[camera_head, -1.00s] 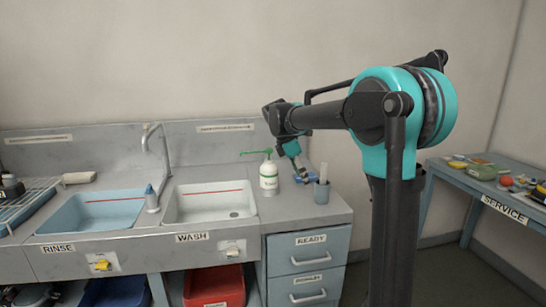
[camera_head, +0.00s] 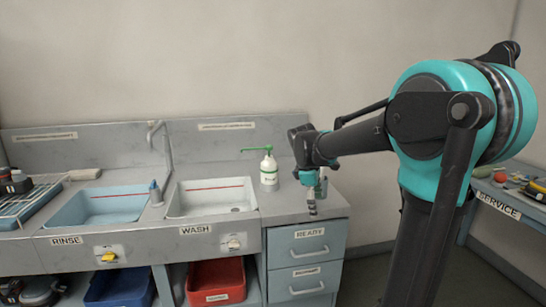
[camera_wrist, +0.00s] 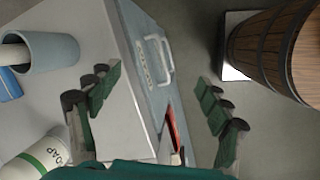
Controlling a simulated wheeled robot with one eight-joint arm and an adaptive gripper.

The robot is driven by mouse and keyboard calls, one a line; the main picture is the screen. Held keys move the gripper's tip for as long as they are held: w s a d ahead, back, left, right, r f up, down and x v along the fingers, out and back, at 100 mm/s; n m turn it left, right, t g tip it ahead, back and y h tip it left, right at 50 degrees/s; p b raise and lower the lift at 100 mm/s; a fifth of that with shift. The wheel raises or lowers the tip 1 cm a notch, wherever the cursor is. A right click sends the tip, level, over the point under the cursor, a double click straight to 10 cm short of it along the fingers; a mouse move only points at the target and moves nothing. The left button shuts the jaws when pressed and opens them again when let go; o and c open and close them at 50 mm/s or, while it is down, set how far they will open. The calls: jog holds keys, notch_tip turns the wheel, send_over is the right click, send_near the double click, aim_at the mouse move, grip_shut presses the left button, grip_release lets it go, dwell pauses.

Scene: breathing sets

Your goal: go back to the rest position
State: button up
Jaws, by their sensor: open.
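My gripper (camera_head: 312,208) hangs over the right front part of the counter, near the drawers marked READY. In the wrist view my gripper (camera_wrist: 158,85) has its two green fingers spread wide with nothing held between them. The counter edge and a drawer handle (camera_wrist: 158,60) show beyond the gap. My arm reaches in from the right of the head view.
A grey-blue cup (camera_wrist: 45,50) holding a pale rod is near the gripper. A wooden barrel (camera_wrist: 270,55) stands right in the wrist view. A service table (camera_head: 508,195) is at far right.

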jog(key=s+d+f+m+t+y, duration=0.1)
jog(key=s+d+f+m, duration=0.1)
jog(key=s+f+m, duration=0.5)
jog(key=s+d+f+m+t+y, duration=0.1)
jog(key=s+f+m, duration=0.5)
jog(key=s, duration=0.7)
notch_tip(320, 180, down, 3)
jog(key=shift+s+d+r+m+y, duration=0.2)
jog(key=shift+d+m+y, duration=0.2)
jog(key=shift+d, duration=0.35)
